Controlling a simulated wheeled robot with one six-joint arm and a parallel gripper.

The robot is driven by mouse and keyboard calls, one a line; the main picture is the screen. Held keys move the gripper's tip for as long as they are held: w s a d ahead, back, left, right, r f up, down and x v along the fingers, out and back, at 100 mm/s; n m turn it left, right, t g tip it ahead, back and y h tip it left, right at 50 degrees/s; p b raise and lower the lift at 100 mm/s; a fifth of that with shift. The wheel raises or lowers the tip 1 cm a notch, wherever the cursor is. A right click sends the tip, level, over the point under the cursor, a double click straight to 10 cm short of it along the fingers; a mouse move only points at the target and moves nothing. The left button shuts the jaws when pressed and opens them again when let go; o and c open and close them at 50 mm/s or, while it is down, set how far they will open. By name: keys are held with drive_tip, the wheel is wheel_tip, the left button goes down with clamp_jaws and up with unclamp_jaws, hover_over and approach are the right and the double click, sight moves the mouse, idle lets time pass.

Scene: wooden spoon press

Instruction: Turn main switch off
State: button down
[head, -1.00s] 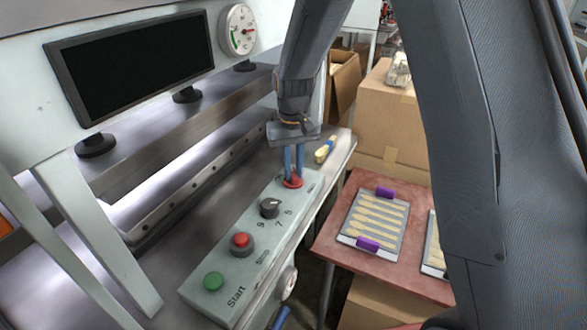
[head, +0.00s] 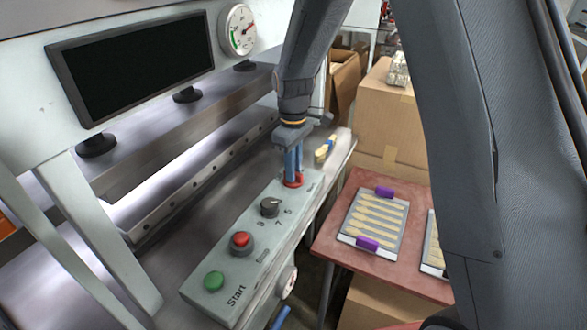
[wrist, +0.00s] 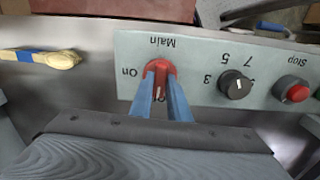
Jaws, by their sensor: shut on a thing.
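The main switch is a red rotary knob (head: 295,184) at the far end of the grey control panel (head: 225,262). In the wrist view the red knob (wrist: 161,66) sits under the "Main" label, with "On" printed to its left. My gripper (head: 292,174) points down at the panel, and its two blue fingers (wrist: 161,80) are shut on the knob, one on each side. A small pale mark shows on the knob between the fingers.
A black dial (head: 270,207), a red stop button (head: 241,242) and a green start button (head: 214,281) line the panel. A bundle of wooden spoons (wrist: 40,59) lies beyond the panel's end. A red table (head: 335,235) with spoon trays stands at right.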

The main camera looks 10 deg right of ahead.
drive_tip(key=shift+w+r+n, duration=0.1)
drive_tip(key=shift+r+n, duration=0.05)
drive_tip(key=shift+n, duration=0.25)
drive_tip(key=c, duration=1.7)
unclamp_jaws()
wheel_tip(320, 180, up, 8)
drive_tip(key=shift+f+b, duration=0.15)
drive_tip(key=shift+b, duration=0.9)
